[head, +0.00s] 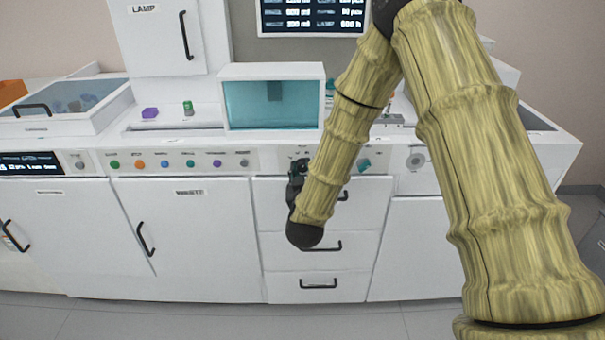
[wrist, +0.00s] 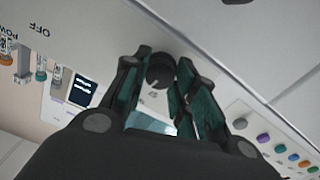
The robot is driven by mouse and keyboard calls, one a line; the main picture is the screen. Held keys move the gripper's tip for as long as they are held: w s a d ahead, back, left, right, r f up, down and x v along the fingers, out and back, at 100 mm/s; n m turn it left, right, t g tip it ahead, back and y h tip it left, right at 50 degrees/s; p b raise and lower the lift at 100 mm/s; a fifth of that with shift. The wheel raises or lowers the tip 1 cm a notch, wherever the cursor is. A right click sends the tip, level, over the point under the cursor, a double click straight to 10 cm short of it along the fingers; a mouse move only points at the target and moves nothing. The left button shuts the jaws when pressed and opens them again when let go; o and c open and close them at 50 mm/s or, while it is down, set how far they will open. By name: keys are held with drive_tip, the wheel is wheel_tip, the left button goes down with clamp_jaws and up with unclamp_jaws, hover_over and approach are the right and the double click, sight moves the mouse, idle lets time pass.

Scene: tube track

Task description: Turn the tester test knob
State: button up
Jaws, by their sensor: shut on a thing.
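A round black knob (wrist: 160,71) with a pale pointer line sits on the white front panel in the wrist view. My gripper (wrist: 163,60) has its dark teal fingers on either side of the knob, shut on it. In the head view my gripper (head: 297,170) is at the panel above the top drawer, left of my forearm. The knob is hard to make out there among the dark gripper and arm. Small markings lie beside the knob but are too small to read.
Coloured buttons (head: 165,164) line the panel to the left. A teal knob (head: 364,165) and a round dial (head: 416,161) are to the right. Drawer handles (head: 320,247) stick out below my gripper. The wrist view shows switches (wrist: 23,62) and a small screen (wrist: 84,90).

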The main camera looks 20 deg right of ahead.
drive_tip(key=shift+m, duration=0.5)
drive_tip(key=o, duration=1.1)
drive_tip(key=shift+c, duration=0.2)
drive_tip(key=shift+s, duration=0.15)
drive_tip(key=v, duration=1.1)
drive_tip(key=shift+s, duration=0.35)
drive_tip(key=shift+a, duration=0.15)
